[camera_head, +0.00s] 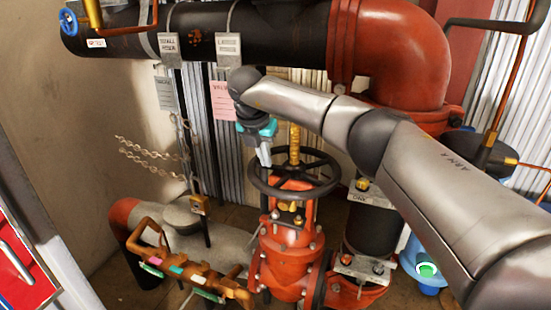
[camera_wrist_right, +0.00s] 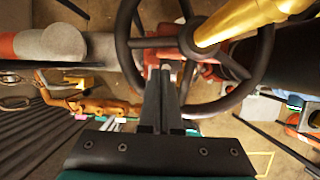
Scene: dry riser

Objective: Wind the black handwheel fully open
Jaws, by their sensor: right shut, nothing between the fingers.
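The black handwheel (camera_head: 290,196) sits level on top of the red valve (camera_head: 288,255), with a brass threaded stem (camera_head: 294,145) rising through its hub. My right gripper (camera_head: 265,160) points down at the wheel's left back side. In the right wrist view, the handwheel (camera_wrist_right: 125,45) is a large ring with spokes, and the stem (camera_wrist_right: 250,22) crosses its upper right. My right gripper (camera_wrist_right: 160,70) is shut and empty there, its tips overlapping the space inside the rim. I cannot tell whether they touch the wheel. My left gripper is not in view.
A large pipe with a red elbow (camera_head: 405,40) runs above and behind. An orange-brown pipe fitting (camera_head: 190,272) stands in front left. A red cabinet (camera_head: 20,260) borders the left edge.

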